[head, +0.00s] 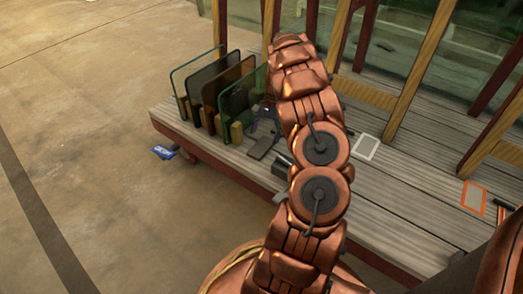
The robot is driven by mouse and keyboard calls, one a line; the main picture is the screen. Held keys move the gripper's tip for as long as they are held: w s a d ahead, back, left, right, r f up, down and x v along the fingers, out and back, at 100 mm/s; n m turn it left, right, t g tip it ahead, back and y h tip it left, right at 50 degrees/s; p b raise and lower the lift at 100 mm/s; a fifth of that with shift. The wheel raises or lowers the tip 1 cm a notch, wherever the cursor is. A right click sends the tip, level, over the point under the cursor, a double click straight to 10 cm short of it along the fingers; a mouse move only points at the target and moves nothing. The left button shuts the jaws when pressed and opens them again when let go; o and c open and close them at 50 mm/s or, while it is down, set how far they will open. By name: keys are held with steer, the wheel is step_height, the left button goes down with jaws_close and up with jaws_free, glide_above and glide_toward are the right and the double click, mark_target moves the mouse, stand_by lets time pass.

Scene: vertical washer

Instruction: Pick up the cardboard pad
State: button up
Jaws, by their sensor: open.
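Several upright panels stand side by side in a wooden-slotted rack (237,132) at the left end of the plank deck. One of them is a brown panel (228,84), which looks most like the cardboard pad, though I cannot be sure. A dark panel is on its left and a green-edged panel on its right. My gripper (264,122) is low beside the right end of the rack, dark and partly hidden behind my copper arm. It is open. I see nothing held in it, and its fingertips are hard to make out.
A flat grey piece (262,147) lies on the deck (400,190) in front of the rack. A white-framed pad (366,147) and an orange frame (474,197) lie further right. Wooden posts (418,72) rise behind.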

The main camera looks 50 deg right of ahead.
mark_target(261, 146)
steer(key=shift+d+b+x, duration=0.2)
steer(key=shift+b+x, duration=0.35)
steer(key=shift+x, duration=0.7)
steer(key=shift+w+a+f, duration=0.1)
steer(key=shift+a+f, duration=0.2)
steer(key=shift+f, duration=0.4)
steer(key=shift+c, duration=0.4)
steer(key=c, duration=0.8)
